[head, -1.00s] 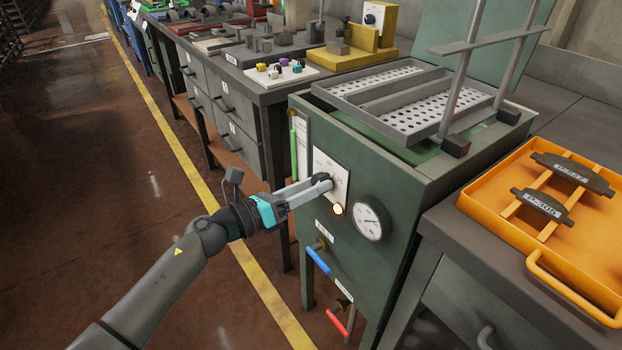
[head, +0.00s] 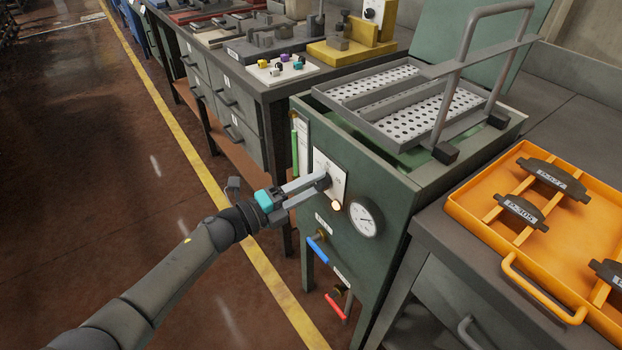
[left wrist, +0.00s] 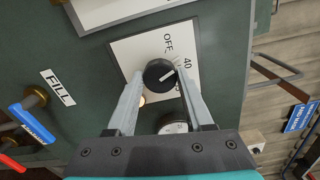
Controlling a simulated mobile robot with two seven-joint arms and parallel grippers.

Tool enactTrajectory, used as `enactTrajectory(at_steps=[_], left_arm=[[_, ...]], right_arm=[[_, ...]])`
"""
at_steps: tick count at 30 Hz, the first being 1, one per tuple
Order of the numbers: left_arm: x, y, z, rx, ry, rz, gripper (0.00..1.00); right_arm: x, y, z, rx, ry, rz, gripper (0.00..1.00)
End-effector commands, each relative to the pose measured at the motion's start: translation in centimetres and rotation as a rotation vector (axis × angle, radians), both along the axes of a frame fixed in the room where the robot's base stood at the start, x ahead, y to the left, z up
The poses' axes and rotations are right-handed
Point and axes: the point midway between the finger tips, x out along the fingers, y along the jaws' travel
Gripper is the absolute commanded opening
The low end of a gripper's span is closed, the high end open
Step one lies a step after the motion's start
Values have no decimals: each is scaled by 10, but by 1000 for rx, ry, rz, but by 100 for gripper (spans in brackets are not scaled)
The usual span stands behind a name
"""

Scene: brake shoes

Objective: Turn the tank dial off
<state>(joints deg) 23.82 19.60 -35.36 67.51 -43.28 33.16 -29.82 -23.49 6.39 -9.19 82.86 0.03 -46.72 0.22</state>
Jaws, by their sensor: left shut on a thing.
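The tank (head: 395,210) is a green cabinet in the middle of the head view. Its dial (left wrist: 160,73) is a round black knob with a white line, on a white plate (left wrist: 125,55) marked OFF and 40. The line points toward the 40 side, not at OFF. My left gripper (head: 322,181) reaches the tank's front, and its two fingers are shut on the dial, one on each side, in the left wrist view (left wrist: 157,84). In the head view the fingers hide most of the dial. My right gripper is in neither view.
A lit round lamp (head: 336,205) and a pressure gauge (head: 364,219) sit by the plate. Below are a blue-handled valve (head: 317,252) and a red-handled valve (head: 335,306). A perforated basket (head: 425,110) sits on the tank. An orange tray (head: 480,222) is at right. Floor at left is clear.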

Motion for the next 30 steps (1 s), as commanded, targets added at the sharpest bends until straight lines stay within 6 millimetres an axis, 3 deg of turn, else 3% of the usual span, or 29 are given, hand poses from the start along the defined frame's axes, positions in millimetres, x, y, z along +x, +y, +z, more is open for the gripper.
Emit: enactTrajectory(at_steps=[15,30], left_arm=[[0,-1,0,-264,366,-2,0],[-1,-1,-1,-378,522,-2,0]], right_arm=[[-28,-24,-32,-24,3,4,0],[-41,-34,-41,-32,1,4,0]])
